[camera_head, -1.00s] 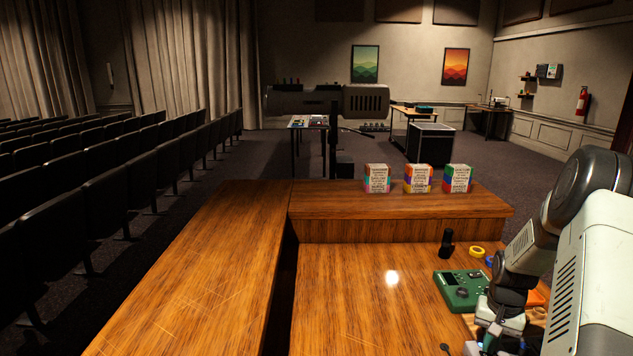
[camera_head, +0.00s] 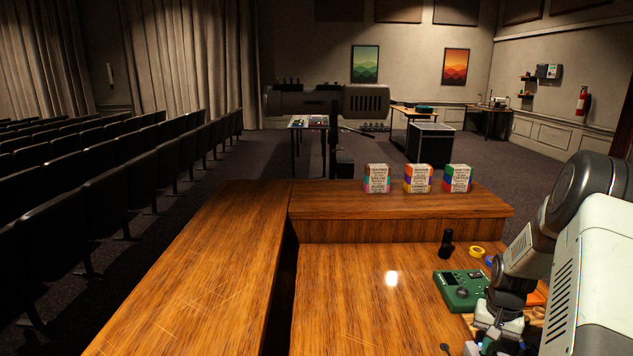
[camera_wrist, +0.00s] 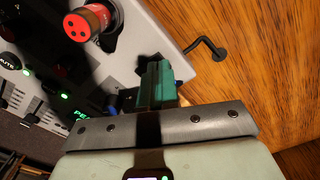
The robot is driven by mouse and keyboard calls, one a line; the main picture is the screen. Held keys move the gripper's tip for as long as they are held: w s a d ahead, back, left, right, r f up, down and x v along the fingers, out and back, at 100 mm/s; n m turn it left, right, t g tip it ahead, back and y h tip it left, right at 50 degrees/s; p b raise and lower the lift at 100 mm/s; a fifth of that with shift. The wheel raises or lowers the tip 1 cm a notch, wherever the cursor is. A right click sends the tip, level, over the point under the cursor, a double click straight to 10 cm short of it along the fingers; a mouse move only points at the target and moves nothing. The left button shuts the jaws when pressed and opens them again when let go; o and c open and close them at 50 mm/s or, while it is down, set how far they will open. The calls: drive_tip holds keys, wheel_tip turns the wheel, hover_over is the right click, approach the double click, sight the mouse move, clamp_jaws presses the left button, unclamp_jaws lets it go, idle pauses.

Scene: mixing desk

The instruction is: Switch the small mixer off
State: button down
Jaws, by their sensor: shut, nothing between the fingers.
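A small blue part (camera_wrist: 113,103) shows just left of the fingers. The power switch cannot be made out. In the head view my arm hides most of this area.
A green device (camera_head: 460,288) lies on the desk left of my arm. A black upright object (camera_head: 446,242) and a yellow ring (camera_head: 477,252) are behind it. A bent black rod (camera_wrist: 207,46) lies on the wood. The desk's middle (camera_head: 370,300) is clear.

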drive_tip(key=shift+f, duration=0.5)
drive_tip(key=shift+r, duration=3.55)
